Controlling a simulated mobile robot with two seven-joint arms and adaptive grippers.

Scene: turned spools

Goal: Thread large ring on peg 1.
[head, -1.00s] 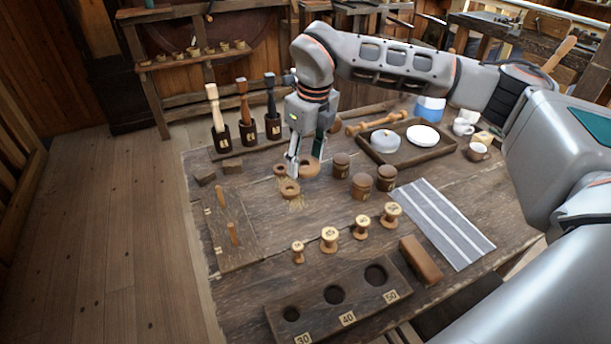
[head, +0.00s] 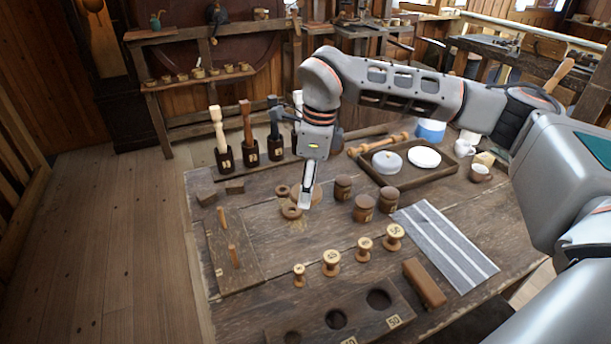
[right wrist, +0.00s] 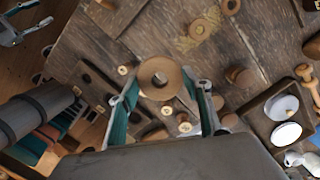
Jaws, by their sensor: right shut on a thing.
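The large wooden ring (right wrist: 160,78) is between the fingertips of my right gripper (head: 306,203), which is shut on it. In the head view the large ring (head: 316,193) is partly hidden behind the near finger. How far it is above the table is hard to tell. Two pegs, the far one (head: 222,217) and the near one (head: 233,256), stand upright and bare on a dark board (head: 240,272) at the table's left; no peg number is readable. The right gripper is to the right of the board.
Two smaller rings (head: 291,211) (head: 282,191) lie just left of the right gripper. Mallets in holders (head: 249,152) stand behind. Brown jars (head: 363,208) and several spools (head: 331,262) stand right and in front. A block with holes (head: 365,320) lies at the front.

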